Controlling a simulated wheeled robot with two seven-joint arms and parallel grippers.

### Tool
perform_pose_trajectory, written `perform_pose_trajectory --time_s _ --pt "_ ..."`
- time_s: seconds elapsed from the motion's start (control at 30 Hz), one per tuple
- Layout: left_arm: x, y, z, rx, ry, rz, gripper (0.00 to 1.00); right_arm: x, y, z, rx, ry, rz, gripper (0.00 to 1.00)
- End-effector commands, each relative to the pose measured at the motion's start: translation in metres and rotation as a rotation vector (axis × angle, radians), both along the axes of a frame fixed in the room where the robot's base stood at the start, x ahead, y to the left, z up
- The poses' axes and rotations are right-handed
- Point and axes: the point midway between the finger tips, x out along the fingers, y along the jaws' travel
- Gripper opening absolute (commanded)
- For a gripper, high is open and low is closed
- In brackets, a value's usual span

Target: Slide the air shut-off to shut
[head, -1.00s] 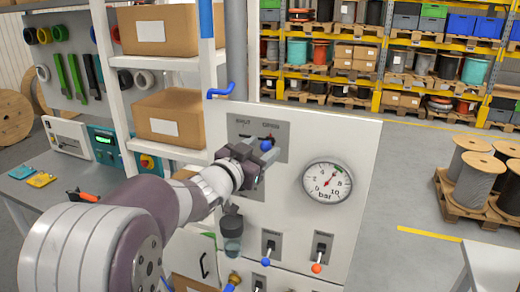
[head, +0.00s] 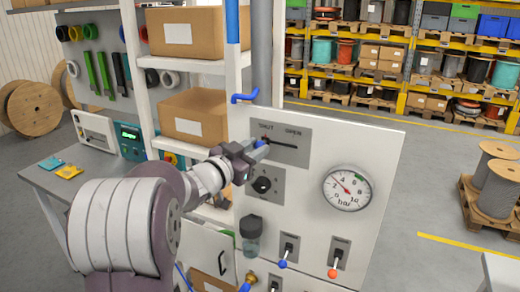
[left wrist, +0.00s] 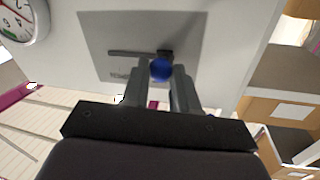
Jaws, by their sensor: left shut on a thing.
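The air shut-off is a slider with a blue ball knob (head: 261,143) in a horizontal slot on a grey plate (head: 300,157), marked SHUT at left and OPEN at right. The knob is at the SHUT end, and the empty slot runs off to its right. My left gripper (head: 252,150) is shut on the knob. In the left wrist view the blue knob (left wrist: 160,69) sits between the fingertips at one end of the slot (left wrist: 130,53). My right gripper is not in view.
The white panel (head: 380,150) also carries a pressure gauge (head: 347,190), a black rotary knob (head: 262,185), a filter bowl (head: 250,242) and levers with blue (head: 283,264) and red (head: 332,273) tips. A shelf with cartons (head: 195,117) stands left of the panel.

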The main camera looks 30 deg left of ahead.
Motion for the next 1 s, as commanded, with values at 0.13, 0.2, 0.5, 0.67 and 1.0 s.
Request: perform_pose_trajectory --time_s 0.13,0.2,0.5,0.67,1.0 --pt "0.0 0.0 0.001 0.0 -0.003 0.0 0.54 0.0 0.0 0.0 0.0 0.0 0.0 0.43" --pt "0.0 0.0 0.001 0.001 -0.002 0.001 0.54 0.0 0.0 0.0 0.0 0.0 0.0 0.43" --pt "-0.006 0.001 0.0 0.002 -0.004 0.0 0.54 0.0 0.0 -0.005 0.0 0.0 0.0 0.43" --pt "-0.037 0.009 -0.003 0.004 -0.006 0.004 0.54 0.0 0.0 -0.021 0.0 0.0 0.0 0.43" --pt "-0.114 0.026 -0.002 0.001 -0.004 0.003 0.54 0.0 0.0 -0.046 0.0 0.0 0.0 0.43"
